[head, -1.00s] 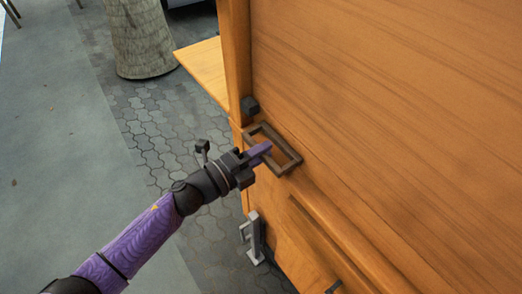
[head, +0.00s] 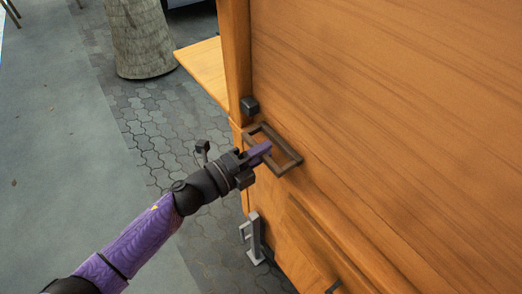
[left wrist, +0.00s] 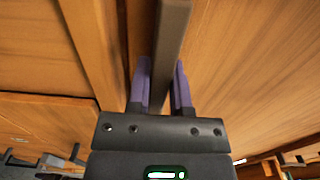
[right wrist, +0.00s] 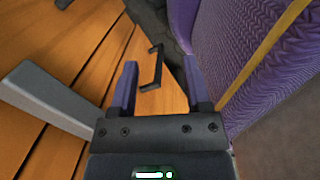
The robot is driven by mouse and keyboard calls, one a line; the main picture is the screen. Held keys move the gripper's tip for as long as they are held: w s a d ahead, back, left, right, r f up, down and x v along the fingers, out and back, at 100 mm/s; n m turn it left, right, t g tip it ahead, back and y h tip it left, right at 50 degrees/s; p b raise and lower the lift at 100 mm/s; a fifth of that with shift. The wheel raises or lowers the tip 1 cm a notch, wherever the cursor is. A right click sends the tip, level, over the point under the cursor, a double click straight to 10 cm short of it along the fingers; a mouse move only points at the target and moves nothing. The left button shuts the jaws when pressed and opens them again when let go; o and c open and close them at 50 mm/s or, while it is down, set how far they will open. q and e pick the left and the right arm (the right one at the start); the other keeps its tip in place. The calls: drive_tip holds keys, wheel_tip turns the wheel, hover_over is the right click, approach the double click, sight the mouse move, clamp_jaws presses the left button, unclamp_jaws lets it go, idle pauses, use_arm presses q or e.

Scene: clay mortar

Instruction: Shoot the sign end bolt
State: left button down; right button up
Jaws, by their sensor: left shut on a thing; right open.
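A brown rectangular bar handle (head: 287,158) stands out from the wooden panel, near its left corner post. My left gripper (head: 262,150) is shut on the handle's near left side. In the left wrist view the brown bar (left wrist: 167,50) runs between the two purple fingers (left wrist: 163,85). A small dark block (head: 250,106) sits on the post just above the handle. I cannot tell which part is the bolt itself. My right gripper (right wrist: 160,75) is open and empty. A dark handle (right wrist: 155,68) shows beyond its fingers, apart from them.
A silver latch (head: 254,240) is on the wood lower down. Another dark handle (head: 333,287) is at the bottom edge. A wooden shelf (head: 207,70) juts out left of the post. A stone-like column (head: 142,40) stands behind on the paving. A grey bar (right wrist: 45,95) lies left of my right gripper.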

sight(244, 139)
drive_tip(key=shift+a, duration=0.3)
use_arm(q)
drive_tip(key=w+a+b, duration=0.1)
drive_tip(key=w, duration=0.1)
drive_tip(key=w+a, duration=0.1)
drive_tip(key=shift+w+a+f+b, duration=0.2)
drive_tip(key=shift+w+a+b, duration=0.15)
drive_tip(key=shift+a, duration=0.05)
drive_tip(key=shift+w+a+r, duration=0.1)
drive_tip(key=shift+w+a, duration=0.05)
drive_tip(key=shift+w, duration=0.05)
drive_tip(key=shift+r, duration=0.1)
use_arm(e)
drive_tip(key=shift+s+d+f, duration=0.55)
drive_tip(key=shift+s+f, duration=0.15)
drive_tip(key=shift+f, duration=0.05)
